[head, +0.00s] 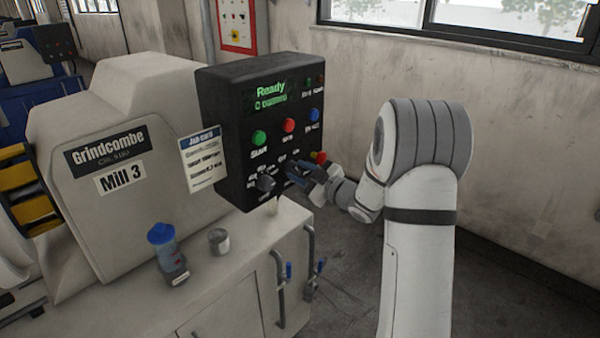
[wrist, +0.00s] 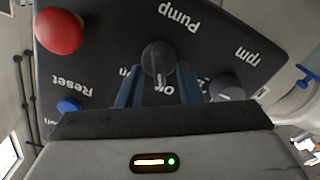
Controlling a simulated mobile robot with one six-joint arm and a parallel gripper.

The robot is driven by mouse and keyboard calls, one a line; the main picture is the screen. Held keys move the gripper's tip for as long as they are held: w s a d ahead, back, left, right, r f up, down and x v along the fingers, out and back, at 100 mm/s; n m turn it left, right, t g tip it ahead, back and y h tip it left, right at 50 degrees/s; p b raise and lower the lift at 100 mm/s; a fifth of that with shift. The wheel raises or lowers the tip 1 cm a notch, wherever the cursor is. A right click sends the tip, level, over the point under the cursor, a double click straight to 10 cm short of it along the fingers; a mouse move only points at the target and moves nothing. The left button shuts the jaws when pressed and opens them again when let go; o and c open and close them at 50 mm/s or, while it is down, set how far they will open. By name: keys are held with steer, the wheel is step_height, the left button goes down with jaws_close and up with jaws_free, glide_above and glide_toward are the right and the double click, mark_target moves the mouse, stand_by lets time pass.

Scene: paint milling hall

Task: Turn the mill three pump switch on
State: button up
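The pump switch (wrist: 157,58) is a dark grey knob with a pale pointer mark, under the upside-down label "Pump" in the wrist view. Its mark points down in that picture, towards a partly hidden label that seems to read "Off". A partly covered "On" label lies to its left. My gripper (wrist: 160,72) has its blue fingers open, one on each side of the knob, with what looks like a small gap. In the head view my gripper (head: 312,176) is at the lower part of the dark control panel (head: 222,140) and hides the switch.
An rpm knob (wrist: 226,87), a red mushroom button (wrist: 58,31) and a blue Reset button (wrist: 69,104) flank the switch. The panel screen (head: 270,94) reads "Ready".

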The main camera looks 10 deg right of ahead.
steer(key=shift+c, duration=0.3)
jaws_close()
steer(key=shift+a, duration=0.1)
steer(key=m+p, duration=0.1)
steer(key=m, duration=0.4)
steer(key=shift+m, duration=0.4)
steer(key=m+p, duration=0.2)
steer(key=m, duration=0.1)
steer(key=shift+w+d, duration=0.1)
steer(key=shift+d, duration=0.15)
steer(key=shift+f+m+p, duration=0.1)
steer(key=shift+m+p, duration=0.35)
steer(key=shift+m, duration=1.05)
